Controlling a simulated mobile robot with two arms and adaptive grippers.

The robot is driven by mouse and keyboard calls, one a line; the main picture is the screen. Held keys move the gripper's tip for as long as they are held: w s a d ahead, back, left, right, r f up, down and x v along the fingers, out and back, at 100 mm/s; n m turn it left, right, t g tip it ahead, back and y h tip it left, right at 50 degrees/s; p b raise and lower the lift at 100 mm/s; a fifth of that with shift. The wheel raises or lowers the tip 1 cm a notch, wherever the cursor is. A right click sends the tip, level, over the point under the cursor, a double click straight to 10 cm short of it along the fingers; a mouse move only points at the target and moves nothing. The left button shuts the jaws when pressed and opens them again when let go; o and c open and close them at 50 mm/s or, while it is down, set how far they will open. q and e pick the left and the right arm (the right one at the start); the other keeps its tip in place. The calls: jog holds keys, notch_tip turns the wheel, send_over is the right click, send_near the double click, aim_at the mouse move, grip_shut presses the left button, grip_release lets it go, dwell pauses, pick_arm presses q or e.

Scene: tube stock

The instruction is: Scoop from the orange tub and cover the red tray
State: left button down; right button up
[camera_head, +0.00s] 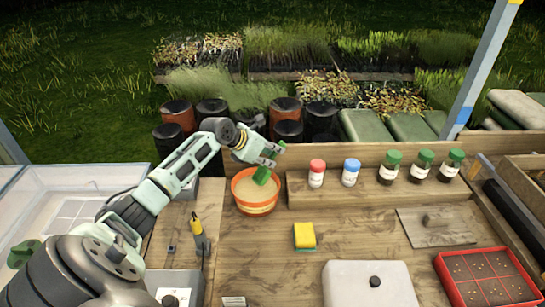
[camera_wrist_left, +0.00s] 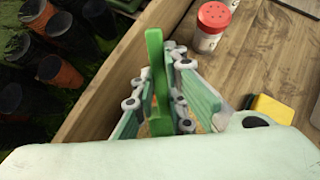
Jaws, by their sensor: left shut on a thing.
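The orange tub (camera_head: 256,205) stands on the wooden bench, filled with pale material. My left gripper (camera_head: 268,163) is above the tub and shut on a green scoop (camera_head: 262,175). The scoop is held upright with its lower end over or in the tub; I cannot tell how deep it reaches. In the left wrist view the scoop's green handle (camera_wrist_left: 156,75) stands between the fingers (camera_wrist_left: 160,105). The red tray (camera_head: 487,279) lies at the front right of the bench, with dark soil and small pale specks in it. My right gripper is not in view.
A red-capped jar (camera_head: 317,174), a blue-capped jar (camera_head: 351,173) and several green-capped brown bottles (camera_head: 390,168) stand along the back. A yellow sponge (camera_head: 305,236), a grey lidded box (camera_head: 368,285) and a wooden float (camera_head: 436,227) lie between tub and tray.

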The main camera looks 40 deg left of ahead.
pick_arm(q)
notch_tip(320, 180, down, 4)
jog(key=shift+s+f+b, duration=0.1)
jog(key=shift+b, duration=0.5)
jog(key=shift+f+t, duration=0.25)
jog(key=shift+t, duration=0.05)
dwell(0.6)
jog(key=shift+r+g+p, duration=0.35)
jog(key=shift+g+p, duration=0.05)
jog(key=shift+p, duration=0.95)
jog(key=shift+r+g+p, duration=0.65)
jog(key=shift+g+p, duration=0.45)
jog(key=shift+p, duration=2)
jog(key=shift+r+g+y, duration=0.4)
jog(key=shift+r+g, duration=0.4)
jog(key=shift+r, duration=1.05)
jog(key=shift+r+g+y, duration=0.2)
jog(key=shift+r+g, duration=0.6)
jog(key=shift+r, duration=1.05)
jog(key=shift+r+g+y, duration=0.2)
jog(key=shift+r+g, duration=0.6)
jog(key=shift+r, duration=1)
